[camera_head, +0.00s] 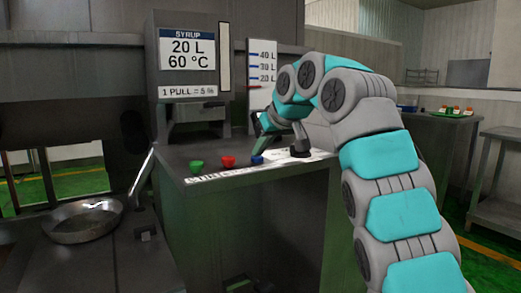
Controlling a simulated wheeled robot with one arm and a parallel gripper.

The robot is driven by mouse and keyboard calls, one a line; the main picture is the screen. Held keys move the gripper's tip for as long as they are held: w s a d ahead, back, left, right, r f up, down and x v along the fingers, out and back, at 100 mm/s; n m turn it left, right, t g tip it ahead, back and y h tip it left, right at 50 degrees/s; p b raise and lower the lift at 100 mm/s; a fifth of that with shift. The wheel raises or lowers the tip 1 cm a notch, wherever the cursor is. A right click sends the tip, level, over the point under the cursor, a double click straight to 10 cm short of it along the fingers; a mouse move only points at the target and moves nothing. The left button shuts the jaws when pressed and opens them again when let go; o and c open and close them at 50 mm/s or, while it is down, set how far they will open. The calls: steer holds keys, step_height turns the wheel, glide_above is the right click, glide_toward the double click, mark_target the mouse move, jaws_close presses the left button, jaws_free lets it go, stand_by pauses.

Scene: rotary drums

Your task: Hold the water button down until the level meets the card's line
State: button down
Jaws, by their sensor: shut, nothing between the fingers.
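The card (188,50) on the machine's front reads SYRUP, 20 L, 60 °C. To its right, a white level scale (257,60) shows lines at 40 L, 30 L and 20 L; its lower end is partly hidden. A green button (196,166), a red button (228,161) and a blue button (257,160) stand in a row on the console. The label strip below them is too small to read. My gripper (258,146) is shut and empty, just over or at the blue button; I cannot tell whether it touches it.
My arm covers the console's right side. A label below the card reads 1 PULL, its end unclear. A round metal pan (83,221) sits at lower left, beside a slanted metal lever (143,178). A side table (440,117) with small items stands at the right, above green floor.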

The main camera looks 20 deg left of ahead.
steer(key=shift+f, duration=1.35)
stand_by(4.1)
steer(key=shift+r, duration=0.15)
stand_by(0.4)
steer(key=r+p, duration=0.1)
steer(key=r, duration=0.1)
steer(key=r+p, duration=0.1)
steer(key=r, duration=0.1)
steer(key=r+p, duration=0.1)
steer(key=r, duration=0.1)
steer(key=shift+s+d, duration=0.2)
steer(key=shift+s, duration=0.05)
steer(key=p+v, duration=0.1)
steer(key=v, duration=0.8)
steer(key=shift+r, duration=0.35)
steer(key=shift+d, duration=0.1)
